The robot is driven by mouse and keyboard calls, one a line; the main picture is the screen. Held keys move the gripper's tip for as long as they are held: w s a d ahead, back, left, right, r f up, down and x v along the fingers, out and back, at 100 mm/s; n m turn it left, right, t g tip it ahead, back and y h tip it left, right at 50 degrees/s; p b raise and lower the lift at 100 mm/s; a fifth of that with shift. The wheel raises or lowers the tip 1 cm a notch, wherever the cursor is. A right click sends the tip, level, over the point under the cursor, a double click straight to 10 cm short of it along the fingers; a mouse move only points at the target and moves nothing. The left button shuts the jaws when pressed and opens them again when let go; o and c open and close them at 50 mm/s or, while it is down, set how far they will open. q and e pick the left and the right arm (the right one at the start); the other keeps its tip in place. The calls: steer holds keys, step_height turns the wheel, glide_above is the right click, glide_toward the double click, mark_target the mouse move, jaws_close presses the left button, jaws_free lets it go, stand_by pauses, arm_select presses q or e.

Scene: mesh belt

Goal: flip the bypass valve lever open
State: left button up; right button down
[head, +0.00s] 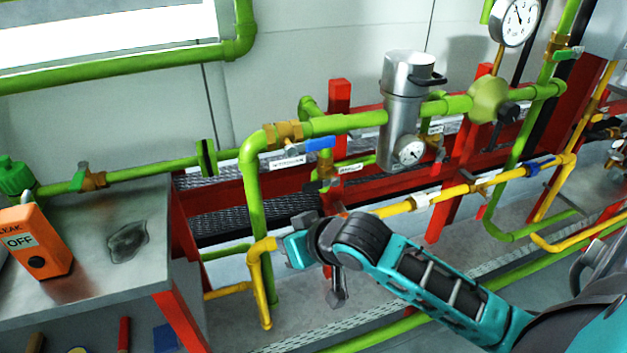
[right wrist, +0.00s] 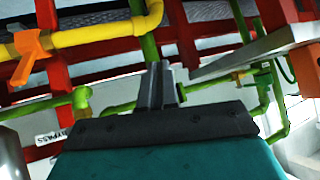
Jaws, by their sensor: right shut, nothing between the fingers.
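A blue valve lever (head: 320,143) sits beside a brass valve (head: 283,131) on the upper green pipe. Below it, a brass fitting (head: 325,175) stands on a vertical branch beside a small white label (head: 350,168), too small to read. In the right wrist view a label reading BYPASS (right wrist: 52,137) shows at lower left, and an orange handle (right wrist: 30,57) sits on a yellow pipe. I cannot tell which lever is the bypass one. My right gripper (head: 338,298) points down in front of the pipes; its fingers (right wrist: 161,80) are shut and empty, apart from the orange handle. My left gripper is out of view.
A metal table (head: 100,275) with an orange LEAK OFF box (head: 36,243) stands at left. A steel cylinder (head: 402,110) with a gauge is right of the blue lever. Yellow pipes (head: 470,187) and red frame posts (head: 339,95) crowd the area around my right arm.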

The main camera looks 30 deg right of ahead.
mark_target(322, 185)
arm_select(q)
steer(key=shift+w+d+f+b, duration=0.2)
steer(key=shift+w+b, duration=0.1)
steer(key=shift+b, duration=0.25)
arm_select(e)
steer(key=d+r+m+h, duration=0.1)
steer(key=d+r+h, duration=0.1)
steer(key=r, duration=0.5)
steer(key=s+d+r+m+g+h, duration=0.1)
steer(key=d+r+m+h, duration=0.1)
steer(key=d+r, duration=0.3)
step_height(322, 185, up, 2)
steer(key=shift+s+r, duration=0.2)
steer(key=shift+s, duration=0.1)
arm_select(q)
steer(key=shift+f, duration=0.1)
arm_select(e)
steer(key=shift+d+f, duration=0.1)
arm_select(q)
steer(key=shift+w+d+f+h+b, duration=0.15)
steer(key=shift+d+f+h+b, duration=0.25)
steer(key=shift+b, duration=0.8)
arm_select(e)
steer(key=x, duration=1)
